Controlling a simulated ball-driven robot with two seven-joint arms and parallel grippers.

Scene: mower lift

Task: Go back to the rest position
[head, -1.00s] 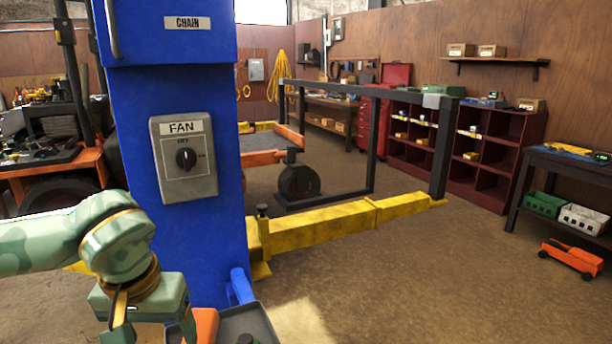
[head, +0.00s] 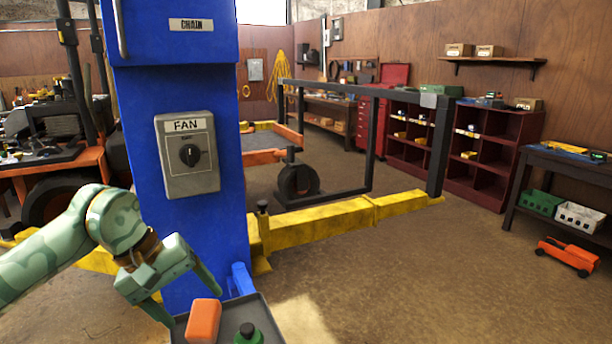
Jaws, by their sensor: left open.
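My left gripper (head: 190,300) is at the lower left, in front of the blue lift post (head: 200,240). Its two fingers are spread apart and empty, pointing down to the right near the edge of a dark tray. The post carries a grey FAN switch box (head: 187,154) with a black knob, above and right of my gripper and apart from it. My right gripper is not in view.
The dark tray (head: 268,318) at the bottom holds an orange block (head: 203,321) and a green round-topped item (head: 247,334). A yellow lift arm (head: 320,221) runs right from the post. An orange jack (head: 568,255) stands far right. Open floor lies between.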

